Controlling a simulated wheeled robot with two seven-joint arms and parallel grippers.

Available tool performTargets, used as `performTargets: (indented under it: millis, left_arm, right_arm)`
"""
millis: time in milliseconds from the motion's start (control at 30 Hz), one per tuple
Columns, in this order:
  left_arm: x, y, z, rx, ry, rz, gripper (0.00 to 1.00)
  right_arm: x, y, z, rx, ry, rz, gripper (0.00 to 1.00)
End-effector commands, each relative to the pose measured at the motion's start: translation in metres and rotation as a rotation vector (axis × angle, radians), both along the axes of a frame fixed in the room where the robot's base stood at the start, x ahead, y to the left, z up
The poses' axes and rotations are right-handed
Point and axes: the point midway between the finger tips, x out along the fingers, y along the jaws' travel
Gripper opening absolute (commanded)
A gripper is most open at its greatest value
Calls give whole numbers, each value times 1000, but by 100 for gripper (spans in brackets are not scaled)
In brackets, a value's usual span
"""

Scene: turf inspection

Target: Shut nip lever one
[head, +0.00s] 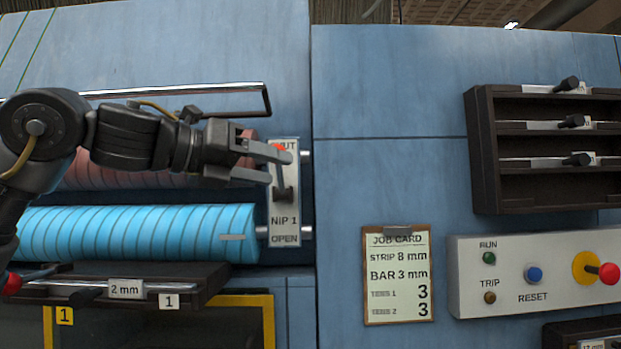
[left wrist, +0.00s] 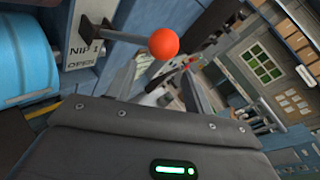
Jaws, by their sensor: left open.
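The nip 1 plate (head: 285,238) is a pale upright plate at the right end of the rollers, with "OPEN" at its foot and a partly hidden word ending in "UT" at its top. Its lever has a dark pivot and an orange-red knob (head: 279,147), which appears near the top word. My left gripper covers part of the lever. In the left wrist view the knob (left wrist: 163,43) stands out from the plate on a grey rod, in front of the fingers. My left gripper (head: 281,167) is open at the lever; I cannot tell whether it touches. My right gripper is not in view.
A blue ribbed roller (head: 130,233) lies below a reddish one (head: 110,172), with a metal rail (head: 180,89) above. A job card (head: 397,275), a control panel (head: 530,275) and a dark rack (head: 484,150) are at right. A dark tray (head: 215,277) juts out below the rollers.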

Motion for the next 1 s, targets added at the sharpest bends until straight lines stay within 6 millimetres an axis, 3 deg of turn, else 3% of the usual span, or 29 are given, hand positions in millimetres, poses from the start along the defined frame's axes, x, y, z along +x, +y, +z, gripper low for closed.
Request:
performTargets:
  millis: [33, 200, 400, 1000]
  left_arm:
    - [-7, 9, -2, -2, -2, 2, 52]
    - [-26, 33, 4, -2, -2, 2, 52]
    - [-39, 47, 9, 0, 0, 2, 52]
    - [-40, 50, 10, 1, 0, 2, 52]
  right_arm:
    - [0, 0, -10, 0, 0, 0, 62]
    - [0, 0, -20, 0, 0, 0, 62]
    - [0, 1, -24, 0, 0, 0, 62]
    - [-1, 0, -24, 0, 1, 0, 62]
